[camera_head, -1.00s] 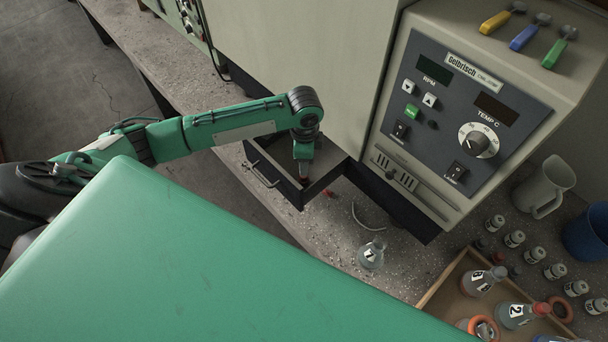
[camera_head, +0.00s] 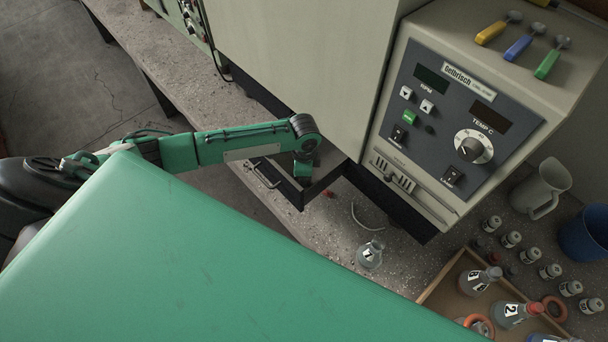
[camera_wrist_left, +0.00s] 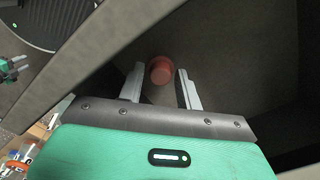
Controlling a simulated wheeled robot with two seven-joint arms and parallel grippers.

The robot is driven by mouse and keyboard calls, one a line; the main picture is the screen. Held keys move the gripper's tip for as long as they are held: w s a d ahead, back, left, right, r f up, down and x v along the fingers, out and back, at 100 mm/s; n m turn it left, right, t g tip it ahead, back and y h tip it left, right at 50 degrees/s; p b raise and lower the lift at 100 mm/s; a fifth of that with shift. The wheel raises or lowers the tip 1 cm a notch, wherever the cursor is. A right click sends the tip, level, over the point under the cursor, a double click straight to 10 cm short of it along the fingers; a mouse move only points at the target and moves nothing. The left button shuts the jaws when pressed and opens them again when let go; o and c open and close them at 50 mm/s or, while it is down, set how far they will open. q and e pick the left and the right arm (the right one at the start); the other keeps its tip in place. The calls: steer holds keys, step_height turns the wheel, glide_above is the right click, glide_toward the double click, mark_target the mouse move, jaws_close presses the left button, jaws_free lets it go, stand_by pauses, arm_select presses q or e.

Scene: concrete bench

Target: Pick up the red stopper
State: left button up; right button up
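The red stopper (camera_wrist_left: 161,70) lies on the floor of the open dark drawer (camera_head: 264,179). In the left wrist view it shows at and just beyond the fingertips, between the two fingers, with a gap on each side. My left gripper (camera_wrist_left: 160,84) is open and empty. In the head view my left gripper (camera_head: 303,172) reaches down into the drawer, and its fingers and the stopper there are hidden by the wrist and drawer.
The drawer walls stand close around my left gripper. The machine body (camera_head: 300,70) rises right behind it. A small red object (camera_head: 330,194) and a flask marked 1 (camera_head: 369,254) are on the bench. A wooden tray (camera_head: 440,279) with flasks is at the lower right.

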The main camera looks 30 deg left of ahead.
arm_select(q)
steer(key=c, duration=0.7)
jaws_close()
steer(key=shift+r, duration=0.15)
